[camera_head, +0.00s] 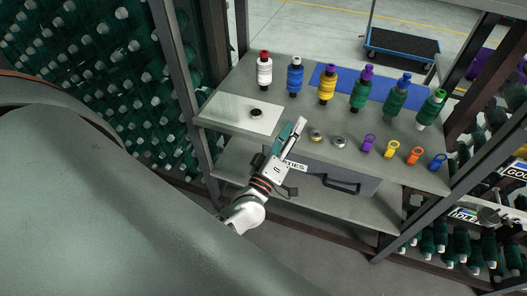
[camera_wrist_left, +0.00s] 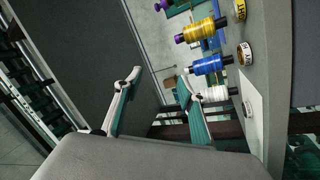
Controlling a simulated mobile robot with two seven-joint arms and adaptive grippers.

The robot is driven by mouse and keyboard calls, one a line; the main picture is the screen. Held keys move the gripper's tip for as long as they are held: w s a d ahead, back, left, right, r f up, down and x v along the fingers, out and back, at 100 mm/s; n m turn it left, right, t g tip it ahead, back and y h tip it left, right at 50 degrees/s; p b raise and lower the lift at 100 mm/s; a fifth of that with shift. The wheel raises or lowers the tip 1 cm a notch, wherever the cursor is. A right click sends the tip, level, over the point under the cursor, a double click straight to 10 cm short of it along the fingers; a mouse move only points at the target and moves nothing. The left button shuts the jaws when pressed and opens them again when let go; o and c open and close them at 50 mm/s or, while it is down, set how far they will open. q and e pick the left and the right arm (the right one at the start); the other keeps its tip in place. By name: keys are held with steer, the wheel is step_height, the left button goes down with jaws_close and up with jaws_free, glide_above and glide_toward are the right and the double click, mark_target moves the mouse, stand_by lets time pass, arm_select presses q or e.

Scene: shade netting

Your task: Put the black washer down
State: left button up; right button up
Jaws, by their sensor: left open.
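The black washer (camera_head: 256,113) lies flat on the white sheet (camera_head: 222,112) at the left end of the shelf top. In the left wrist view the washer (camera_wrist_left: 248,109) is at the right, on the white sheet (camera_wrist_left: 254,90). My left gripper (camera_head: 295,128) is to the right of the washer, near the shelf's front edge and apart from it. In the left wrist view its two fingers (camera_wrist_left: 160,80) are spread with nothing between them. My right gripper is in neither view.
Several coloured thread spools (camera_head: 327,86) stand in a row behind. Two small round pieces (camera_head: 317,135) and several coloured ring tags (camera_head: 368,144) lie right of my gripper. A grey drawer (camera_head: 335,180) hangs below. A dark shelf post (camera_head: 185,90) rises at the left.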

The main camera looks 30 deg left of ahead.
arm_select(q)
steer(key=s+d+f+m+g+h, duration=0.1)
steer(key=s+d+f+m+g, duration=0.1)
steer(key=s+f+m+g, duration=0.3)
steer(key=s+d+f+m+g+h, duration=0.1)
steer(key=s+f+m+g, duration=0.4)
steer(key=s+f+m, duration=0.6)
steer(key=s+f+h, duration=0.1)
steer(key=s+f, duration=0.2)
steer(key=f, duration=0.5)
steer(key=shift+s+d+f+g+h, duration=0.2)
steer(key=shift+s+d+g+h, duration=0.1)
steer(key=shift+s+d, duration=0.05)
steer(key=shift+w+d, duration=0.1)
